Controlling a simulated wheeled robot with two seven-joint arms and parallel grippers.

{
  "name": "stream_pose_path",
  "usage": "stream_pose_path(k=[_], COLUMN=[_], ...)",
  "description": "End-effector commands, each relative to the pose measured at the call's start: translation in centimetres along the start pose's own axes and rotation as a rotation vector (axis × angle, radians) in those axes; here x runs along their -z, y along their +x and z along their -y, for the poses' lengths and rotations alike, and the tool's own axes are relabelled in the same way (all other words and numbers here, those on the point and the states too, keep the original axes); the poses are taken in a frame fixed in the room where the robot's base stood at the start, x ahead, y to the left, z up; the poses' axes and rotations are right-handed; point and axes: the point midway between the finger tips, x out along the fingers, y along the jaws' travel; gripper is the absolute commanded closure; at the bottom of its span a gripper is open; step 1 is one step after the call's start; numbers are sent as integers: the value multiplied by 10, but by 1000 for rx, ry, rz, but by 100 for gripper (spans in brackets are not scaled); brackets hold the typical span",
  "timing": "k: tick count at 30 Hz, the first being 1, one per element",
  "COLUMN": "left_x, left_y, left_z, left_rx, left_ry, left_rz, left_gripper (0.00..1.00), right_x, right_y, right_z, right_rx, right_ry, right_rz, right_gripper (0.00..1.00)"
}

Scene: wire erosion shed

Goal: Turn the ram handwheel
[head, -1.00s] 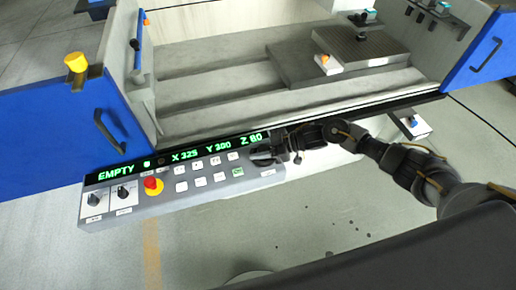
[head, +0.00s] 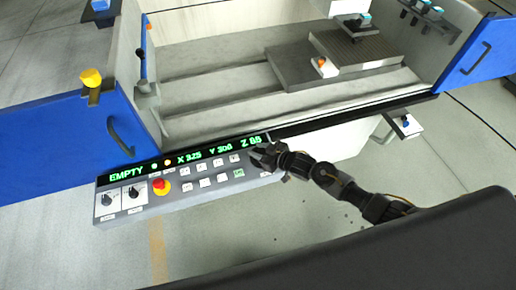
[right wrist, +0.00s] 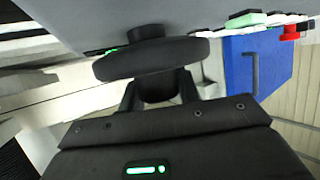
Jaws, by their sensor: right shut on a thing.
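The ram handwheel is a black disc (right wrist: 150,60) on a short black hub, under the grey panel in the right wrist view. In the head view my right gripper (head: 264,154) is at the right end of the control panel (head: 200,198) and hides most of the wheel. In the right wrist view my right gripper (right wrist: 160,85) is shut, with its dark fingers on either side of a rounded black part at the wheel's near side. The exact contact is hard to see, black on black. My left gripper is not in view.
The panel has a red stop button (head: 161,186), several white keys and a green display (head: 195,158) reading EMPTY, X, Y and Z. Blue doors (head: 60,135) flank the open machine bay (head: 200,80). A small shelf (head: 404,126) juts out at right.

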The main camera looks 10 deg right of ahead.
Motion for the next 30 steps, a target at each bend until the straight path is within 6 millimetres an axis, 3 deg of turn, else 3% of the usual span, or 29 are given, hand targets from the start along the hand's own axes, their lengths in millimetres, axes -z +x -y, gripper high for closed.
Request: stream_pose_path(k=[17, 18, 22, 30], left_x=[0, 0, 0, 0], left_y=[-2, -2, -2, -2], left_z=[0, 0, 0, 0], left_rx=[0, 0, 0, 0], left_ry=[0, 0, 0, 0], left_rz=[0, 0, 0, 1], left_gripper=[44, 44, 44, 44], right_x=[-5, -5, -5, -4], right_y=[0, 0, 0, -1], right_z=[1, 1, 1, 0], right_rx=[-31, -31, -31, -32], right_ry=[14, 14, 14, 14], right_rz=[10, 10, 10, 7], right_gripper=[90, 64, 47, 45])
